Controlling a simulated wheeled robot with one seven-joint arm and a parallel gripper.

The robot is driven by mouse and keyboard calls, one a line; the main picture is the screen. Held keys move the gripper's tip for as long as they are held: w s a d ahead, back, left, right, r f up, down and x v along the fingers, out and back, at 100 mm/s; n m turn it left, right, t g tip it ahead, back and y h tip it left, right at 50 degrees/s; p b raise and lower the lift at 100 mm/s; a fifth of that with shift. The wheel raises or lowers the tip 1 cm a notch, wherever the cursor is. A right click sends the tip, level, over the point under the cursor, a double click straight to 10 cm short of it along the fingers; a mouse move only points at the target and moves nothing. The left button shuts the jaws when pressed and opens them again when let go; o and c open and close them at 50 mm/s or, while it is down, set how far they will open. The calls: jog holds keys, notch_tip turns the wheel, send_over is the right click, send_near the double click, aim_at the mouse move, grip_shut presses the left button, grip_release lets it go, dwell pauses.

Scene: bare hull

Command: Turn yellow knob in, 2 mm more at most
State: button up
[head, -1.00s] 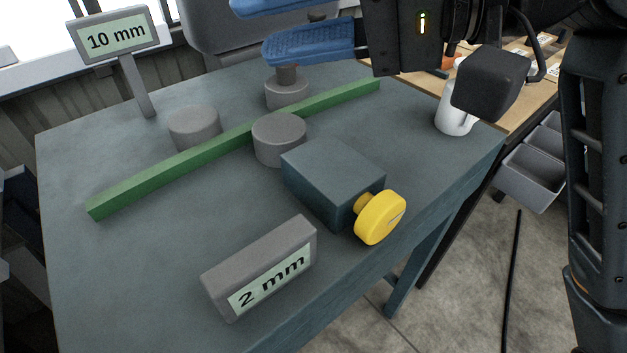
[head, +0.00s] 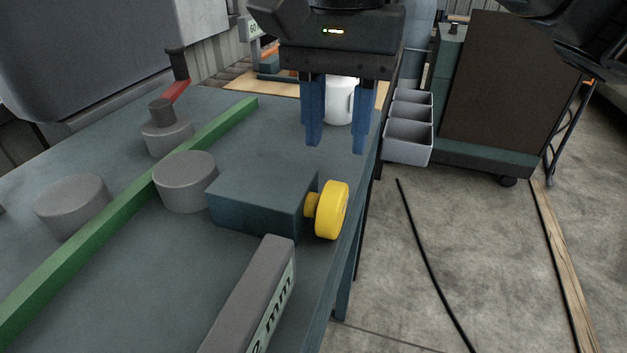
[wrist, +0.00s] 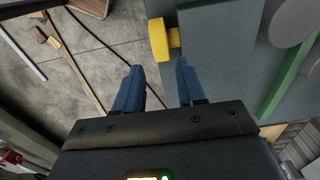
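The yellow knob (head: 332,210) sits on a short yellow shaft on the right side of a dark blue-grey block (head: 262,203), near the table's right edge. It also shows in the wrist view (wrist: 158,39), just beyond my fingertips. My gripper (head: 337,148) points down with two blue fingers apart and nothing between them. It is behind and above the knob in the head view, not touching it. A grey display (head: 250,300) stands in front of the block; only "mm" and part of a digit are readable now. A green bar (head: 130,205) runs past a grey cylinder beside the block.
Grey cylinders (head: 72,204) stand along the bar, and one at the back carries a red-handled part (head: 175,92). A white mug (head: 339,103) stands behind my fingers. Grey bins (head: 409,135) hang beyond the table's right edge. Open floor (head: 450,250) lies to the right.

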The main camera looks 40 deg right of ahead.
aim_at(333, 187)
notch_tip(333, 187, down, 7)
jog(key=shift+b, duration=0.7)
grip_shut()
